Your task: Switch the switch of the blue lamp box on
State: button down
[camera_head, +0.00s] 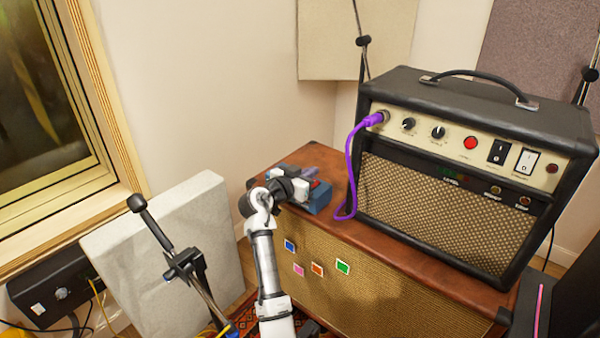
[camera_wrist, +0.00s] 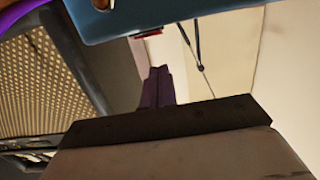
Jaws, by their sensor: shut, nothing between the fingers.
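The blue lamp box (camera_head: 321,197) sits on top of the brown cabinet, left of the amplifier, partly hidden by my gripper (camera_head: 309,178). A small red part shows at the box's top, beside my gripper. In the wrist view, the blue box (camera_wrist: 165,18) fills the top edge, with a dark red part (camera_wrist: 148,33) at its lower edge, likely the switch. My gripper's dark fingers (camera_wrist: 158,88) are together and empty, below that red part in the picture. A gap shows between them in the picture; I cannot tell the depth. The switch's position is unclear.
The amplifier (camera_head: 470,150) stands close right of the box, with a purple cable (camera_head: 350,170) hanging between them. The cabinet (camera_head: 380,295) has several coloured squares on its front. A microphone stand (camera_head: 180,265) and a grey panel (camera_head: 165,235) stand left of my arm.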

jog(key=shift+f, duration=1.35)
jog(key=shift+w+f, duration=0.1)
